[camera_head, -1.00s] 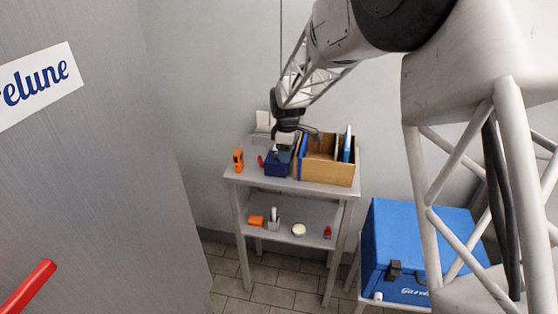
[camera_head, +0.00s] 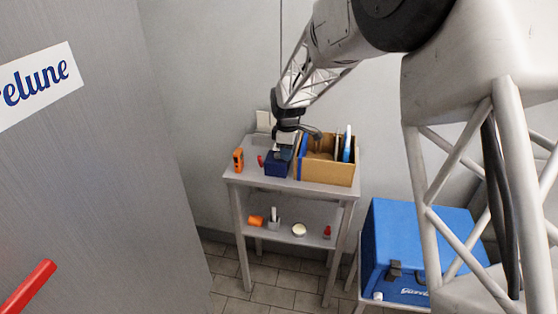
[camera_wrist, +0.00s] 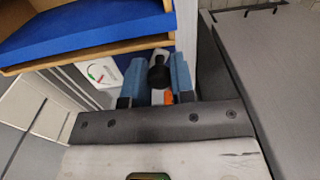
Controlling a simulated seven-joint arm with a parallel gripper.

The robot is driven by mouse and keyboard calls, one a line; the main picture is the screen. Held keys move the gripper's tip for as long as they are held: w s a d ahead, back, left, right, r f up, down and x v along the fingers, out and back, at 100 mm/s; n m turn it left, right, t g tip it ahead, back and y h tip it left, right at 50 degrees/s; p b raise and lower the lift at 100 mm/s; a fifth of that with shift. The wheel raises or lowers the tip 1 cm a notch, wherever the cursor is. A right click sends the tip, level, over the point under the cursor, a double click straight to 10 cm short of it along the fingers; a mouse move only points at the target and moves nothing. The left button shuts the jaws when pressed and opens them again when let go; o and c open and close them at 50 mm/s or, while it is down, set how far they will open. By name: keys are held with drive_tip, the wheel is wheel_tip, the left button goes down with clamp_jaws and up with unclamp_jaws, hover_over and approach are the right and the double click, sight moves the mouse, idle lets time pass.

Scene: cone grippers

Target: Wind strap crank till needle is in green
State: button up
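In the wrist view, a black crank knob (camera_wrist: 159,72) sits between the two blue fingertips of my gripper (camera_wrist: 159,80). The knob nearly fills the gap, but I cannot tell whether both fingers press on it. A white gauge face (camera_wrist: 101,73) with a green arc and a red mark lies left of the fingers. It is too small to read the needle's place. In the head view, my gripper (camera_head: 286,150) points down at a dark blue box (camera_head: 277,168) on the table. The crank and strap are hidden there.
A cardboard box (camera_head: 325,172) with upright folders stands close on the right of my gripper. An orange device (camera_head: 238,160) stands at the table's (camera_head: 250,180) left edge. Small items lie on the lower shelf. A blue case (camera_head: 400,240) stands lower right.

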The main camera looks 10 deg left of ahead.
drive_tip(key=shift+w+d, duration=0.3)
drive_tip(key=shift+w, duration=0.85)
drive_tip(key=o, duration=0.8)
drive_tip(key=shift+o, duration=0.2)
wheel_tip(320, 180, up, 8)
idle(1.1)
